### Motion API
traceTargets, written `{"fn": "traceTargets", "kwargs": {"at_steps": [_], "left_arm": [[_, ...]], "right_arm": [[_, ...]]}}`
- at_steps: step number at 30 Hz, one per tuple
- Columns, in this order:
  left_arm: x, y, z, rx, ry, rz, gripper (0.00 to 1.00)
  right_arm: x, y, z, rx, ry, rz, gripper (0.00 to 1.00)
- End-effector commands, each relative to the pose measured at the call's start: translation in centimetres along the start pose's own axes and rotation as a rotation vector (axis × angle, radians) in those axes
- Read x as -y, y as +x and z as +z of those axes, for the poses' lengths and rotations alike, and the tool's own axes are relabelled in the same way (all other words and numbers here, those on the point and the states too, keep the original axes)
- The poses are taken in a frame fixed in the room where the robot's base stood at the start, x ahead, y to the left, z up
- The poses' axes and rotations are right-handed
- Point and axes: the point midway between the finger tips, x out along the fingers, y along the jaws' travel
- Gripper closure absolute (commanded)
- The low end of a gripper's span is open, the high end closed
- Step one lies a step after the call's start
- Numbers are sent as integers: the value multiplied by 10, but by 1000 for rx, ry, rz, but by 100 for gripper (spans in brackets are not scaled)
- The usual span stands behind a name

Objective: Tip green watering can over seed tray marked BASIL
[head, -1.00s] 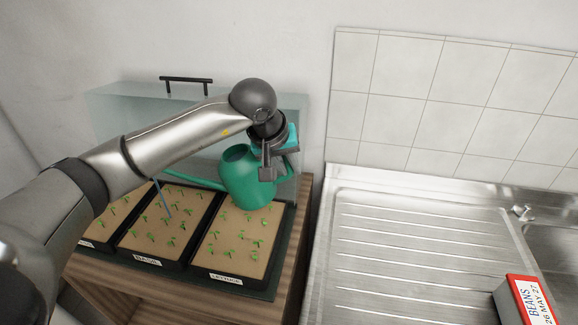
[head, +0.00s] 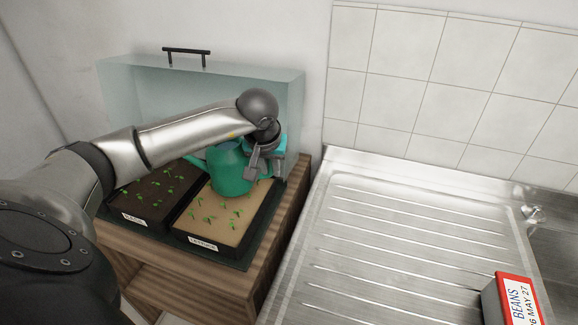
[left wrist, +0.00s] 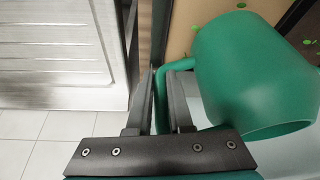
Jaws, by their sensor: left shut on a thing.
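The green watering can (head: 232,174) is held above the back of the seed tray with the LETTUCE label (head: 222,222). It looks roughly level, with bluish water in its opening and its spout pointing left. No stream of water shows. My left gripper (head: 264,160) is shut on its handle; the left wrist view shows the handle (left wrist: 161,100) between the fingers and the can body (left wrist: 250,75) to their right. The tray marked BASIL (head: 148,200) lies to the left, with dark soil and green seedlings; my arm hides part of it. My right gripper is not in view.
A clear cover with a black handle (head: 187,51) stands behind the trays on the wooden bench (head: 282,225). A metal draining board (head: 400,230) lies to the right, with a BEANS box (head: 512,300) on it. The board's middle is clear.

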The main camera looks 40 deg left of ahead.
Motion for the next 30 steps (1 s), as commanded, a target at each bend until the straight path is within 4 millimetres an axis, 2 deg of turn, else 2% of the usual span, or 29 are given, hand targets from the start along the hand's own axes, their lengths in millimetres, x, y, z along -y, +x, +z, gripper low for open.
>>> {"fn": "traceTargets", "kwargs": {"at_steps": [10,19,30], "left_arm": [[2,-25,-12,-8,1,-3,100],[2,-52,-23,-7,1,-3,100],[2,-56,-25,-7,1,-3,100]], "right_arm": [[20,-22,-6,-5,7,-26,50],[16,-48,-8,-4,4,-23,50],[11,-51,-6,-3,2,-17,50]]}}
